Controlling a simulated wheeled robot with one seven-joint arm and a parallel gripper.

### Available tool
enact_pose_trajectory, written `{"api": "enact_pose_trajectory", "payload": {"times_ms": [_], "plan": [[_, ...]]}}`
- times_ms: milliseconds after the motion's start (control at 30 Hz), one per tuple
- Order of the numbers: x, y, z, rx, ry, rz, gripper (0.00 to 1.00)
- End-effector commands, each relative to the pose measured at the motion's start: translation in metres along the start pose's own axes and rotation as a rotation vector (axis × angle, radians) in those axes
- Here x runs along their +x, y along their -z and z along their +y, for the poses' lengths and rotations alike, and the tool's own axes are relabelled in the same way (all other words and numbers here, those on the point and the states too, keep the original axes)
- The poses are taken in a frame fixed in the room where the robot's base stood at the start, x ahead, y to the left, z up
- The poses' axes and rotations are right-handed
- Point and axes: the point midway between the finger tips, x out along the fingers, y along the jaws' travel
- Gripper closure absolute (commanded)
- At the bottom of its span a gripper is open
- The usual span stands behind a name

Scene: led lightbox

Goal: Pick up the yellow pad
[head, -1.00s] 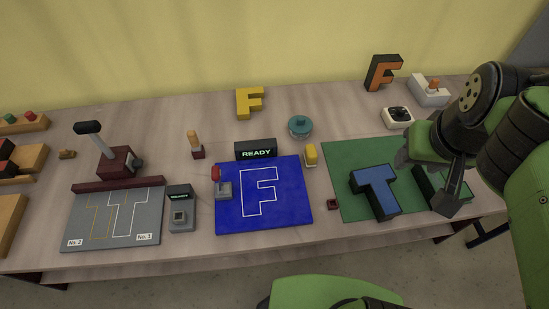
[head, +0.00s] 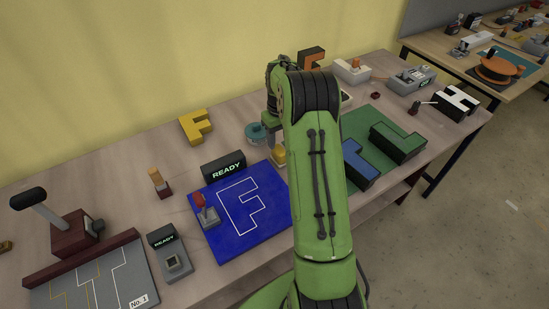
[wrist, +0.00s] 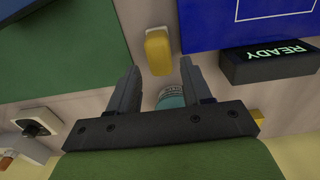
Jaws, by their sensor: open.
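The yellow pad (head: 278,156) is a small rounded block at the right edge of the blue board (head: 222,236) in the head view, partly hidden by my arm. In the wrist view the yellow pad (wrist: 158,52) lies upper middle, just beyond and between the tips of my gripper (wrist: 159,68). The gripper is open, one finger on each side of the pad's line, and nothing is between the fingers. In the head view my arm hides much of the gripper.
A teal round object (wrist: 171,98) shows between the fingers, nearer the palm. The black READY box (wrist: 266,64) and blue board lie to the right there. A green mat (head: 372,128) with large letter blocks lies right of the pad in the head view.

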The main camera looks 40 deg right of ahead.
Motion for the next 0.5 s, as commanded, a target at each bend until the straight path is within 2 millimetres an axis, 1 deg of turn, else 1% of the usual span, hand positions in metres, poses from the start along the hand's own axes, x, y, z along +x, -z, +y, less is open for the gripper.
{"api": "enact_pose_trajectory", "payload": {"times_ms": [33,167,233,400,500], "plan": [[0.011,-0.001,0.0,0.001,0.001,-0.002,0.51],[0.025,0.0,0.001,0.002,-0.001,0.0,0.51],[0.035,0.0,0.001,0.002,0.0,-0.002,0.51],[0.068,0.0,0.001,0.001,0.0,-0.001,0.51],[0.076,0.0,0.001,0.001,-0.001,0.001,0.51]]}}
